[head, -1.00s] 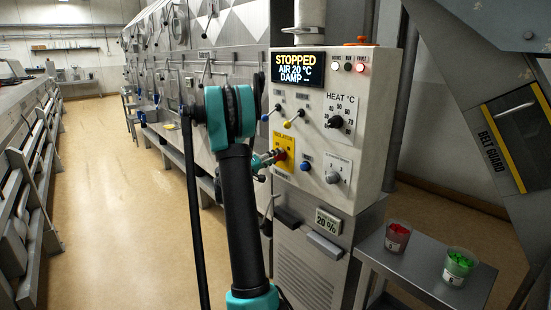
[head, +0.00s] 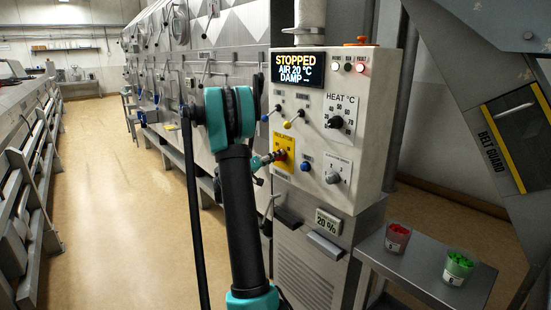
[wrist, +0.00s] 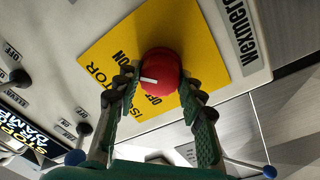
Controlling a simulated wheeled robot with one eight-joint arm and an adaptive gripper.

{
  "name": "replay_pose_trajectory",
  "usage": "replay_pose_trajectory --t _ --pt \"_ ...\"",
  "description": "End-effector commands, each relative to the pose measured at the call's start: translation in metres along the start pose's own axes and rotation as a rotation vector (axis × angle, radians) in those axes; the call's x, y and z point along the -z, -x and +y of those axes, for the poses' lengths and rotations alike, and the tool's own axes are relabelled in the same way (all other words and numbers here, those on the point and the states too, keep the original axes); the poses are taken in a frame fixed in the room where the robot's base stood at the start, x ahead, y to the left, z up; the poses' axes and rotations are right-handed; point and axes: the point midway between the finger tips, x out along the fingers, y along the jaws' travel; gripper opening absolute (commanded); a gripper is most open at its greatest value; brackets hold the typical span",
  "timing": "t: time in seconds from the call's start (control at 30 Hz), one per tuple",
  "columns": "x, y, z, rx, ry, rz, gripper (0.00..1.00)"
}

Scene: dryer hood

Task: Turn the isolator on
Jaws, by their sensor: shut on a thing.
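The isolator is a round red knob (wrist: 163,70) on a yellow plate (wrist: 98,50) marked ISOLATOR, ON and OFF. In the wrist view a white mark on the knob points left, between the words ON and OFF. My gripper (wrist: 158,84) is shut on the knob, one finger on each side. In the head view the yellow plate (head: 290,141) is on the front of the control box, and my gripper (head: 272,157) reaches it from the left. The fingers partly hide the knob there.
The box display (head: 297,69) reads STOPPED, AIR 20 °C, DAMP. Small levers (head: 293,120), a heat dial (head: 336,121) and a lower dial (head: 333,177) sit close around the isolator. A side table (head: 425,272) holds two cups at right.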

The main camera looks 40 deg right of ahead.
Motion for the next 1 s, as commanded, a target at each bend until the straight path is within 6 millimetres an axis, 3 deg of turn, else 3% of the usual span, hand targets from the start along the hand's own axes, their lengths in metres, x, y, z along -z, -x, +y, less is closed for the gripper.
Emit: replay_pose_trajectory --t 0.03,0.07,0.2,0.63,1.0 --pt "-0.002 0.000 0.000 0.001 -0.002 -0.004 0.10" --pt "-0.002 0.000 0.000 0.001 -0.002 -0.004 0.41" --pt "-0.001 0.000 0.000 0.001 -0.001 -0.003 0.59" --pt "0.000 0.008 0.000 0.001 0.000 0.000 0.60" --pt "0.000 0.078 -0.001 0.004 -0.001 0.002 0.60"
